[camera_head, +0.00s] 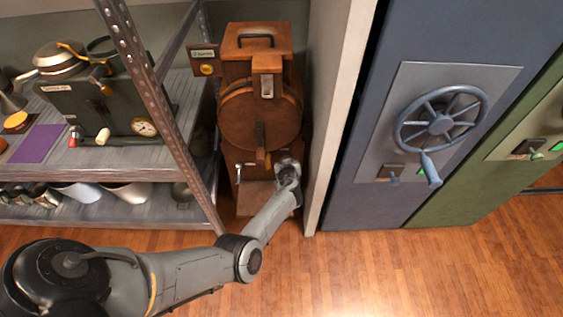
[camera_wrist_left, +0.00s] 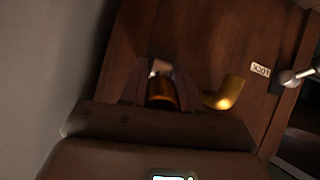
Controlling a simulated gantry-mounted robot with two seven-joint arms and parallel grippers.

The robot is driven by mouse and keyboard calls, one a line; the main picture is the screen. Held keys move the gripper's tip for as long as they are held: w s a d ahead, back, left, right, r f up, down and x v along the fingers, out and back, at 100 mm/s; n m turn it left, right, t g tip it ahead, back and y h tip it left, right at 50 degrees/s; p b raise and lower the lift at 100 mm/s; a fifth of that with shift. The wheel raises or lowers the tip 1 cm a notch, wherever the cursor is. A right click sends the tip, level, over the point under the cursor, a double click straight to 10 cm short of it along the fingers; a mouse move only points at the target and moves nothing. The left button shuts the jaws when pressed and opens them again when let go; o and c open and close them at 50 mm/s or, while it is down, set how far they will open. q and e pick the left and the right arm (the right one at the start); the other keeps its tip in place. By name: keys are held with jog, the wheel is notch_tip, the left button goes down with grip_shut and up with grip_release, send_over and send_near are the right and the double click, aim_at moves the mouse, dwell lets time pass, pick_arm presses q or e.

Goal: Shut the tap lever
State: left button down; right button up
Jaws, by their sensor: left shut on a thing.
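The wooden cabinet with the round drum (camera_head: 262,115) stands between the shelf and a pale partition. My left arm reaches to its lower front, where my left gripper (camera_head: 288,168) is mostly hidden behind my own wrist. In the left wrist view my left gripper (camera_wrist_left: 160,78) is shut on a brass-coloured piece with a pale end, which looks like the tap lever (camera_wrist_left: 161,93). A curved brass spout (camera_wrist_left: 229,92) sticks out of the brown wood just right of the fingers. My right gripper is not in view.
A metal handle with a round end (camera_wrist_left: 289,78) and a small white label (camera_wrist_left: 260,70) are to the right in the wrist view. The pale partition (camera_head: 338,110) stands close on the right. A metal shelf (camera_head: 150,160) with pots is on the left.

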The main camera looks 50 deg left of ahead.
pick_arm(q)
jog(key=shift+a+r, duration=0.1)
jog(key=c, duration=1.1)
grip_release()
jog(key=shift+c, duration=0.2)
jog(key=o, duration=0.3)
jog(key=shift+w+a, duration=0.1)
jog(key=shift+w, duration=0.05)
jog(key=shift+o, duration=0.2)
jog(key=shift+s+d+r+p, duration=0.2)
jog(key=shift+d+p, duration=0.05)
jog(key=shift+p, duration=0.25)
jog(key=p+v, duration=1)
jog(key=p, duration=0.1)
jog(key=shift+p, duration=0.3)
